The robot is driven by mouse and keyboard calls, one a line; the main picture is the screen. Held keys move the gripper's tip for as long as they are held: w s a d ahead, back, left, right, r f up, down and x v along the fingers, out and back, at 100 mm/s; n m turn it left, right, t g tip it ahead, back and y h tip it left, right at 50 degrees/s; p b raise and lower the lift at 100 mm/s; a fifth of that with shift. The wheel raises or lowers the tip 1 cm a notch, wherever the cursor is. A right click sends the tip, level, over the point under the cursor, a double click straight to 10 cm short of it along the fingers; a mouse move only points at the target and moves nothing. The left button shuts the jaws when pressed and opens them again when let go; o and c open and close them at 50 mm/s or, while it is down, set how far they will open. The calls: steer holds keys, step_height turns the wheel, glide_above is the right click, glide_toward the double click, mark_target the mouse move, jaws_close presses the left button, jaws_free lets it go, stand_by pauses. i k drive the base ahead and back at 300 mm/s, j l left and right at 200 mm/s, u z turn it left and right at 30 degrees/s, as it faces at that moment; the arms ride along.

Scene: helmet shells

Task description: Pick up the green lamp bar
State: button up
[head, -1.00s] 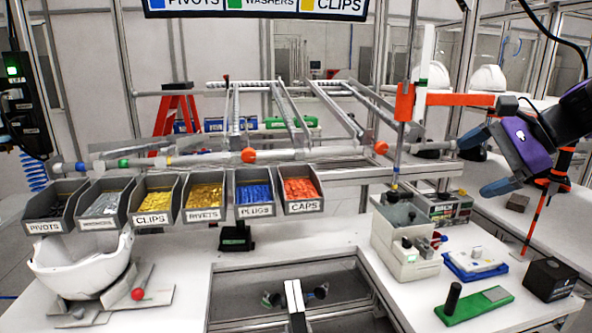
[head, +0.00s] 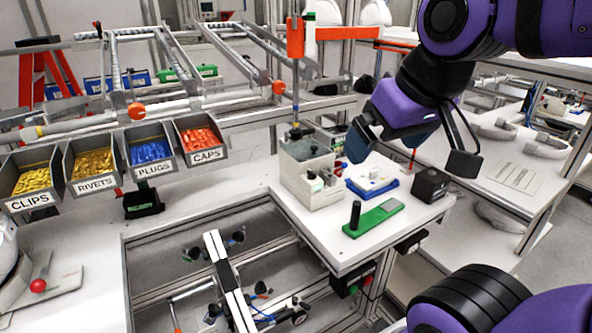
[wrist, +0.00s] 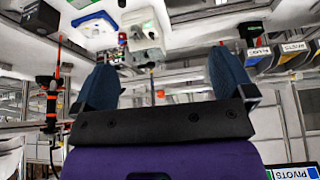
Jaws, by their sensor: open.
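The green bar (head: 372,219), with an upright black post at its left end and a grey pad at its right, lies flat on the white bench near its front right corner. I take it for the lamp bar. My gripper (head: 410,158) is open and empty, above and behind the bar to the right in the head view, clearly apart from it. In the wrist view, my gripper (wrist: 163,62) shows two dark blue fingers spread wide with nothing between them. A sliver of green (wrist: 82,3) shows at that view's top edge.
Behind the bar sit a blue tray (head: 373,186) with a white part, a black box (head: 431,185) to the right and a grey-white container (head: 309,172) to the left. Bins (head: 147,150) of small parts hang at left. An open frame well lies left of the bench corner.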

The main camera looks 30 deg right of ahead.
mark_target(358, 226)
steer(key=j+z, duration=0.35)
steer(key=k+j+z, duration=0.1)
steer(key=j+z, duration=0.25)
steer(key=k+j+z, duration=0.15)
steer(key=z, duration=0.2)
